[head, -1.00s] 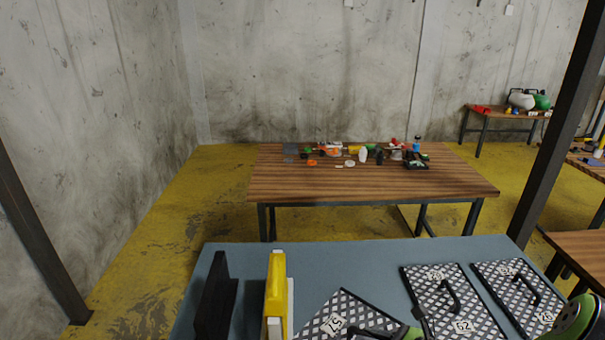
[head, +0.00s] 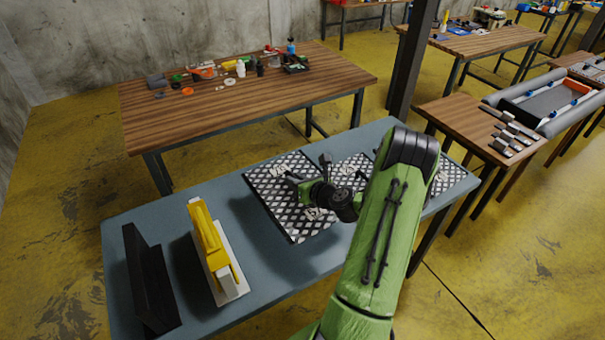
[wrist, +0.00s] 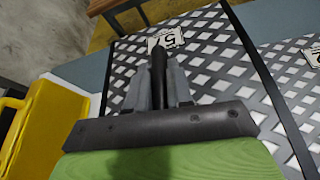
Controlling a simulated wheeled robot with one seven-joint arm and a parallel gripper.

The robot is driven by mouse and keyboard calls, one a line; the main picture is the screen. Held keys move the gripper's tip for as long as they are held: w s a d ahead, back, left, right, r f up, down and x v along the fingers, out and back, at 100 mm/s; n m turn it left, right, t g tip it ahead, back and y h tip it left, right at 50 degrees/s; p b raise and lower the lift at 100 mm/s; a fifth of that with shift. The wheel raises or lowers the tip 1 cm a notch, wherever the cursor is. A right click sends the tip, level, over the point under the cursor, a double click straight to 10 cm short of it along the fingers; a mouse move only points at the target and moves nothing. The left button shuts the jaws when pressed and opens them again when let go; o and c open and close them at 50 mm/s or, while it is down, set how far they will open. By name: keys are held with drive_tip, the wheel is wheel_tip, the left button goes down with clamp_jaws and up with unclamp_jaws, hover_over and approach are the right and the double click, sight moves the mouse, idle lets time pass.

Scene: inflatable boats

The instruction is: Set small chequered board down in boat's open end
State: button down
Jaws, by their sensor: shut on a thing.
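A chequered board (head: 268,182) with a black edge and a number label is in my gripper (head: 312,190). In the wrist view (wrist: 160,80) the fingers are shut on the board's black handle. The board seems raised a little above the blue-grey table, with a dark shadow beside it; the exact height is unclear. Its right part is hidden by my gripper and arm. The grey inflatable boat (head: 578,117) lies at the far right of the head view, well away from the board. Its dark floor shows between the tubes, and the right picture edge cuts it off.
The blue-grey table (head: 270,275) also holds more chequered boards (head: 450,178), a yellow object on a white base (head: 207,240) and a black angled piece (head: 148,275). A wooden table (head: 475,125) with several grey pieces stands before the boat. Yellow floor (head: 500,235) is open at right.

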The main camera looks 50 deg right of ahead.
drive_tip(key=shift+m+h, duration=0.3)
drive_tip(key=shift+m, duration=0.1)
drive_tip(key=f+b, duration=0.1)
drive_tip(key=f, duration=0.2)
drive_tip(key=d+f+b, duration=0.1)
drive_tip(key=f, duration=0.2)
drive_tip(key=f+b, duration=0.1)
drive_tip(key=f, duration=0.2)
drive_tip(key=shift+d+f, duration=0.15)
drive_tip(key=shift+f, duration=0.1)
drive_tip(key=c, duration=1.5)
unclamp_jaws()
drive_tip(key=shift+f, duration=0.2)
drive_tip(key=o, duration=0.5)
drive_tip(key=shift+r, duration=0.1)
